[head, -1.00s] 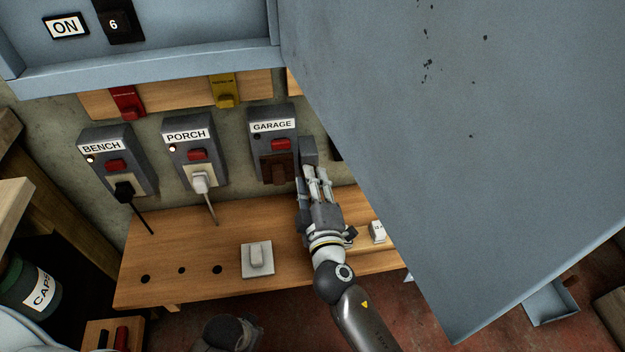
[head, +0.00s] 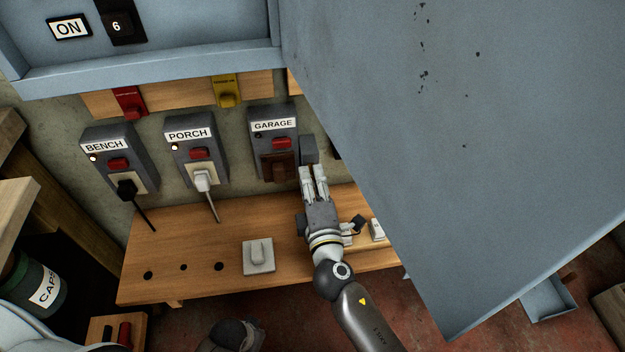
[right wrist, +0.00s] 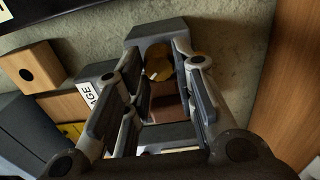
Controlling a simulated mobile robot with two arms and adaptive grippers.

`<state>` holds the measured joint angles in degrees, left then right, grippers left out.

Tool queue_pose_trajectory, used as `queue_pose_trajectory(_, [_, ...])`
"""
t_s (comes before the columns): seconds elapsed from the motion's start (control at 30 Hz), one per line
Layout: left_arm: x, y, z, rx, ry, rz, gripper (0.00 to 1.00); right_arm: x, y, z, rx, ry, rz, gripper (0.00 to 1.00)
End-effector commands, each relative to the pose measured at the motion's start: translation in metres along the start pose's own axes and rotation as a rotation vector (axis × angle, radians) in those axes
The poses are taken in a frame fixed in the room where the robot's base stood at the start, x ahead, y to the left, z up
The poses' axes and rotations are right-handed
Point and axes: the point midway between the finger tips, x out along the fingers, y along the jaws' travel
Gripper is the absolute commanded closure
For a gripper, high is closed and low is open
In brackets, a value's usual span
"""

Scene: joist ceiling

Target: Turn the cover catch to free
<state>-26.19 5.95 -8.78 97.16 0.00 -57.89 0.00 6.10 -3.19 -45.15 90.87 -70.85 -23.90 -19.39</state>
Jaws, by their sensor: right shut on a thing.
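The GARAGE box (head: 275,140) is on the wall, with a red button and a dark brown cover (head: 274,168) over its lower front. A small grey block (head: 309,148) sits against its right side. The right wrist view shows a brass catch (right wrist: 158,63) on this block (right wrist: 155,32). My right gripper (head: 313,175) reaches up from below to the block. Its fingers (right wrist: 160,75) are shut on the catch, which shows between them. In the head view the fingers hide the catch.
A large blue-grey panel (head: 470,150) fills the right side, close beside my right arm. BENCH (head: 115,160) and PORCH (head: 195,150) boxes with plugged cords stand left. A wooden shelf (head: 190,250) below holds a pale switch (head: 259,256).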

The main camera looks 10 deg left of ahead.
Motion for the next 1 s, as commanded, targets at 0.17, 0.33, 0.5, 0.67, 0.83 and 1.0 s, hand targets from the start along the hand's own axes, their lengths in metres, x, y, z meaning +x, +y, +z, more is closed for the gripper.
queue_pose_trajectory(0.17, [0.000, 0.001, 0.001, 0.000, 0.000, 0.001, 1.00, 0.000, -0.002, 0.000, -0.003, 0.001, -0.002, 0.99])
queue_pose_trajectory(0.33, [-0.001, 0.001, 0.001, 0.000, 0.000, 0.002, 1.00, 0.000, -0.002, 0.000, -0.003, 0.001, -0.002, 0.64])
queue_pose_trajectory(0.5, [-0.001, 0.002, 0.002, 0.000, -0.001, 0.002, 1.00, 0.000, -0.001, 0.000, -0.002, 0.001, -0.001, 0.53])
queue_pose_trajectory(0.67, [-0.001, 0.002, 0.002, 0.000, -0.001, 0.003, 1.00, 0.000, -0.001, 0.000, -0.001, 0.001, -0.001, 0.53])
queue_pose_trajectory(0.83, [-0.001, 0.003, 0.003, -0.001, -0.001, 0.005, 1.00, -0.007, -0.001, 0.000, 0.000, 0.001, -0.001, 0.53])
queue_pose_trajectory(1.0, [-0.001, 0.002, 0.002, -0.001, -0.001, 0.003, 1.00, -0.035, -0.002, -0.001, 0.000, 0.002, -0.003, 0.53])
